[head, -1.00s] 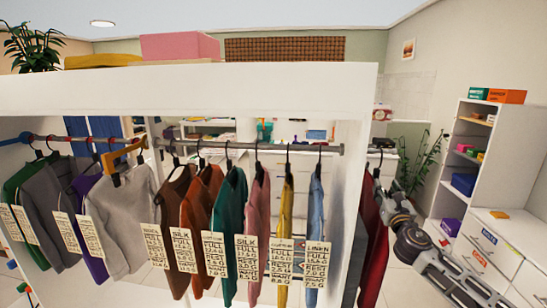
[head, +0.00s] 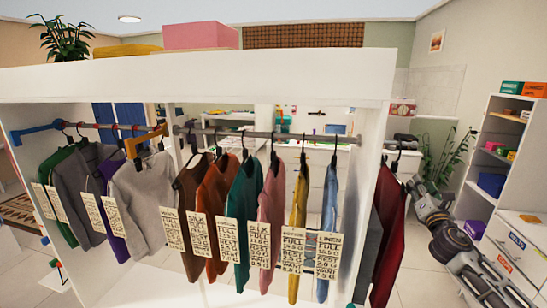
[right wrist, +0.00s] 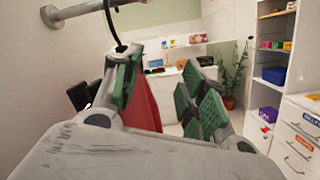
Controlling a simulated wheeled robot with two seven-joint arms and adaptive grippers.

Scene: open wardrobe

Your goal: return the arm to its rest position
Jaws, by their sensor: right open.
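My right gripper (head: 418,192) is just outside the wardrobe's right side panel, beside the dark red garment (head: 390,228) that hangs there on a hook. In the right wrist view my right gripper (right wrist: 163,97) has its green-padded fingers spread apart. Red cloth (right wrist: 142,103) shows beside and behind the left finger; I cannot tell whether they touch. Nothing is clamped between the pads. My left gripper is not in view.
The open white wardrobe (head: 230,77) holds several tagged garments on a metal rail (head: 265,135). A white shelf unit with drawers (head: 512,258) stands at the right. A plant (head: 447,160) stands behind my right arm.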

